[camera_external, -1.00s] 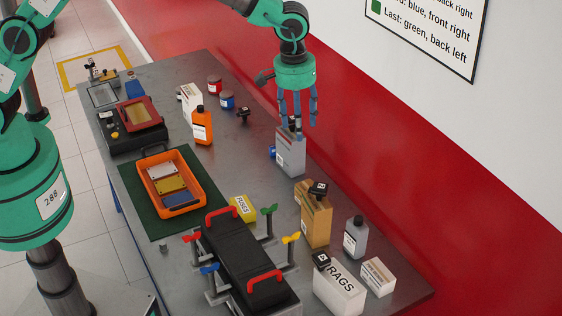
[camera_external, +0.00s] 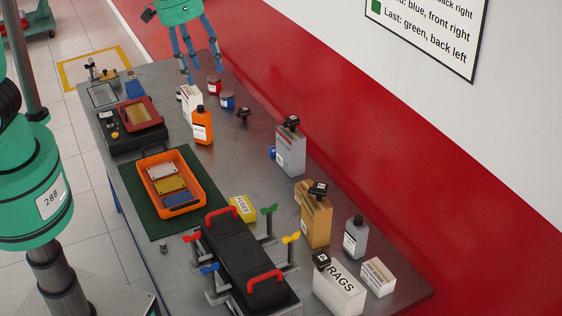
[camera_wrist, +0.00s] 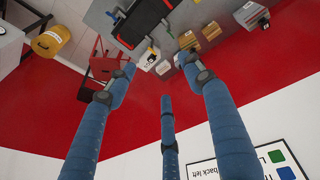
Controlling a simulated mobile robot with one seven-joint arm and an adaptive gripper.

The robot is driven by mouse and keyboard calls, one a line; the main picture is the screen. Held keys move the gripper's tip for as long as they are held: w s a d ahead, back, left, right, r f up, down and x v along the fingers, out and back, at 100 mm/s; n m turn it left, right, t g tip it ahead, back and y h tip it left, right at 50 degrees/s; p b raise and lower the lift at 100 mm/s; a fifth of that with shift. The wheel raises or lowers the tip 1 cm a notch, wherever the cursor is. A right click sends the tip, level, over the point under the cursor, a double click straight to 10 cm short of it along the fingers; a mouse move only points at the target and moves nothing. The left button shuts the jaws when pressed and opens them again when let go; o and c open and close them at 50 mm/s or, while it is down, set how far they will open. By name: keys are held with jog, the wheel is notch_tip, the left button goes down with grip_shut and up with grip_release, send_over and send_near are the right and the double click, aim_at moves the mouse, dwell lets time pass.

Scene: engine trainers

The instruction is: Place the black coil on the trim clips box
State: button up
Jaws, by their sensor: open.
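Several small black coils are in view. One black coil (camera_external: 292,122) rests on top of a tall grey box (camera_external: 291,152); both also show in the wrist view, the coil (camera_wrist: 263,22) on the grey box (camera_wrist: 249,14). Other coils sit on a brown box (camera_external: 318,188), on the RAGS box (camera_external: 321,260) and on the bare table (camera_external: 243,114). No label reading trim clips is legible, so I cannot tell which box that is. My gripper (camera_external: 199,72) is open and empty, raised toward the far end of the table, away from the grey box.
An orange bottle (camera_external: 202,127) and white box (camera_external: 190,100) stand near red and blue cans (camera_external: 214,86). An orange tray (camera_external: 172,207) lies on a green mat. A black engine trainer (camera_external: 245,260) with red handles stands in front. A red wall borders the table.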

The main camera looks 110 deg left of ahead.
jog(key=s+d+r+m+t, duration=0.1)
jog(key=s+d+r+m, duration=0.15)
jog(key=s, duration=0.65)
jog(key=s+d+r+m+t, duration=0.15)
jog(key=s+d, duration=0.25)
jog(key=s, duration=0.4)
jog(key=s+d+f+m, duration=0.1)
jog(key=s+d+m, duration=0.1)
jog(key=s, duration=0.6)
jog(key=s+d+f+m, duration=0.2)
jog(key=s, duration=0.6)
jog(key=shift+f+m, duration=0.3)
jog(key=shift+m, duration=0.1)
jog(key=shift+w, duration=0.1)
notch_tip(320, 180, down, 17)
jog(key=b, duration=1.7)
jog(key=shift+f, duration=0.2)
